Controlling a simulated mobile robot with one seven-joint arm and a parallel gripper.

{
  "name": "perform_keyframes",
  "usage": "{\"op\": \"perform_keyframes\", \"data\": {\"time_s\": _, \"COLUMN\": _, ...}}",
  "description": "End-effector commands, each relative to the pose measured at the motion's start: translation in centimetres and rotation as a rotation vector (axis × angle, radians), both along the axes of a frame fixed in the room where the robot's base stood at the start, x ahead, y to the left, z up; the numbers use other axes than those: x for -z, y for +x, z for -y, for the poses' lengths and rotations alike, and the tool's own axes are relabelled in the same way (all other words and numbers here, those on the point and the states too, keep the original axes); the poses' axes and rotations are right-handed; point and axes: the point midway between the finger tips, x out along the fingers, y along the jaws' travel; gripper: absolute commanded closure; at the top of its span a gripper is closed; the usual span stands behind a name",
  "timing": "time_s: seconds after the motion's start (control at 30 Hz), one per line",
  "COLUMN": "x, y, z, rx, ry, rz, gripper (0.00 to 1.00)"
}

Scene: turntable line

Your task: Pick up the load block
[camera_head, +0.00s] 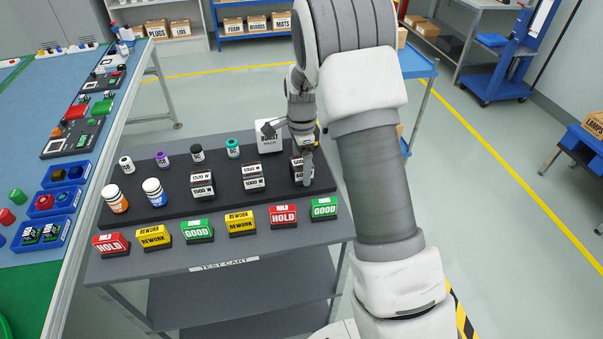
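Three white load blocks with black wattage labels stand on the black tray (232,203) on the test cart. The left load block (203,187) reads 1500 W, or close to it, and the middle load block (253,177) reads about 1000 W. The right load block (296,172) is partly hidden behind my gripper (306,168), and its label is only partly readable. My gripper points down at this right block. One finger shows in front of its label. The other finger is not clearly visible, so I cannot tell whether the gripper grasps the block.
Small bottles, two larger pill bottles (153,191) and a white box (268,136) share the tray. HOLD, REWORK and GOOD blocks (240,223) line the cart's front edge. A blue workbench (22,110) with bins stands left. Open floor lies right, beyond my arm.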

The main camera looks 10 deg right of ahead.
Motion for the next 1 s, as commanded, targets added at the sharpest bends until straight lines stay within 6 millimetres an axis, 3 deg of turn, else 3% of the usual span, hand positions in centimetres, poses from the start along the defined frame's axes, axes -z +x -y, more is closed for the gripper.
{"op": "perform_keyframes", "data": {"time_s": 0.07, "x": -0.02, "y": 0.0, "z": 0.0, "rx": 0.0, "ry": 0.0, "rz": 0.0, "gripper": 0.16}}
{"op": "perform_keyframes", "data": {"time_s": 0.53, "x": -0.04, "y": 0.0, "z": 0.0, "rx": 0.0, "ry": 0.0, "rz": 0.0, "gripper": 1.0}}
{"op": "perform_keyframes", "data": {"time_s": 1.0, "x": -0.39, "y": 0.08, "z": -0.01, "rx": 0.0, "ry": 0.0, "rz": 0.002, "gripper": 1.0}}
